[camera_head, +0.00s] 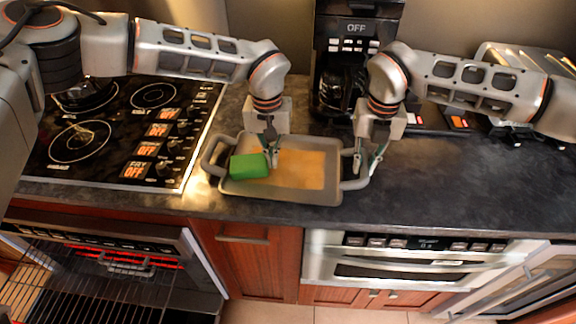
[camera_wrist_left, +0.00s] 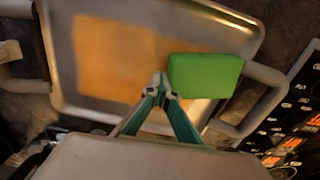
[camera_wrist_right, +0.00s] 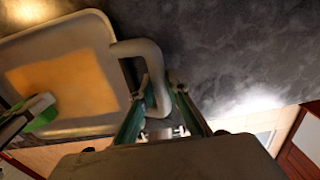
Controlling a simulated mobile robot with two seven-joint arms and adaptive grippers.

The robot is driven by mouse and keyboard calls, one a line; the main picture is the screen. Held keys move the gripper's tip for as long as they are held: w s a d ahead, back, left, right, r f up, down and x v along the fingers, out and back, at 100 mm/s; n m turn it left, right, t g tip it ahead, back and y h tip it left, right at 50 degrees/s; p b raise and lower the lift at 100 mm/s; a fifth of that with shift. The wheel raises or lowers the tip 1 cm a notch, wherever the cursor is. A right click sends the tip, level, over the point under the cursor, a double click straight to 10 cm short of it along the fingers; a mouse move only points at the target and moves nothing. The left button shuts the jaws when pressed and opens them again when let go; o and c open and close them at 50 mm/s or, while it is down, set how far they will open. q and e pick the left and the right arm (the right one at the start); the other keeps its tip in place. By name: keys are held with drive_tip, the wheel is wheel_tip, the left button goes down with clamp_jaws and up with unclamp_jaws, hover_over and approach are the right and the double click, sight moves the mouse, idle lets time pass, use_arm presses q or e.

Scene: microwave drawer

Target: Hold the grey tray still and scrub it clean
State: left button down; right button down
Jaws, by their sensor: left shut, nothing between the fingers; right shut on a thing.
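The grey tray (camera_head: 285,194) lies on the dark counter, with a handle at each end. An orange-tan stain (camera_head: 303,172) covers much of its floor; it also shows in the left wrist view (camera_wrist_left: 120,60). A green sponge (camera_head: 249,167) is at the tray's left end, also seen in the left wrist view (camera_wrist_left: 206,76). My left gripper (camera_head: 270,160) is shut and empty, its tips close beside the sponge over the tray; I cannot tell whether they touch it. My right gripper (camera_wrist_right: 160,94) is shut on the tray's right handle (camera_wrist_right: 151,70).
A black cooktop (camera_head: 120,130) with several burners lies left of the tray. A coffee maker (camera_head: 350,70) stands behind it and a toaster (camera_head: 520,60) at the back right. The counter (camera_head: 450,185) right of the tray is clear. An open oven (camera_head: 100,265) is below left.

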sight(255, 154)
use_arm(q)
drive_tip(key=shift+w+a+f, duration=0.1)
drive_tip(key=shift+a, duration=1.05)
drive_tip(key=shift+w+a+f, duration=0.1)
drive_tip(key=shift+a, duration=1)
drive_tip(key=shift+s+d+f, duration=0.15)
drive_tip(key=shift+d, duration=0.7)
drive_tip(key=shift+s+d+f, duration=0.1)
drive_tip(key=shift+s+d, duration=0.05)
drive_tip(key=shift+d, duration=0.65)
drive_tip(key=shift+s+d, duration=0.1)
drive_tip(key=shift+d, duration=1.05)
drive_tip(key=c, duration=2.4)
unclamp_jaws()
drive_tip(key=shift+a, duration=0.1)
drive_tip(key=shift+c, duration=0.2)
drive_tip(key=shift+a, duration=0.1)
drive_tip(key=shift+a, duration=0.1)
drive_tip(key=shift+a+r, duration=0.1)
drive_tip(key=shift+r, duration=0.25)
drive_tip(key=shift+r, duration=0.15)
drive_tip(key=shift+w+r, duration=0.25)
drive_tip(key=shift+r, duration=0.05)
